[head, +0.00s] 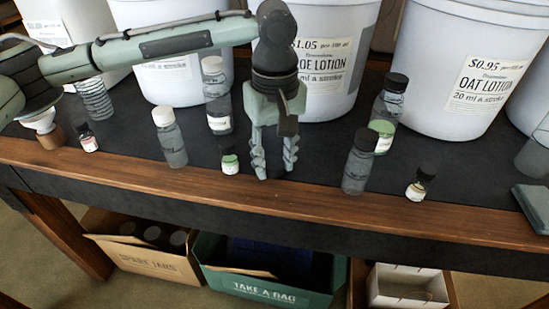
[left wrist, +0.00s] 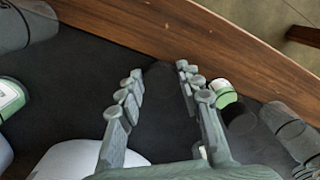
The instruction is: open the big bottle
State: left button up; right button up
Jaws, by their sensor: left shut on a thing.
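Several bottles stand on the dark table top. The two larger black-capped ones are a tall green-labelled bottle (head: 386,108) and a grey bottle (head: 358,168) in front of it. Two other large bottles have pale tops: one with a white label (head: 217,105) and a plainer one (head: 172,145). I cannot tell which is the big bottle. My left gripper (head: 275,172) points down between these pairs, near the front edge. In the left wrist view its fingers (left wrist: 160,92) are apart, with a faint dark round shape, perhaps a cap, between them. My right gripper is not in view.
Small bottles stand nearby: a green-labelled one (head: 230,162) close left of my gripper, a black-capped one (head: 417,186) and a dark-capped one (head: 88,140). White lotion buckets (head: 470,60) line the back. A wooden front edge (head: 330,208) borders the table; boxes (head: 150,258) sit below.

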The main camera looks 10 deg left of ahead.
pick_arm(q)
jog(key=o, duration=0.9)
jog(key=shift+f, duration=0.1)
jog(key=o, duration=0.4)
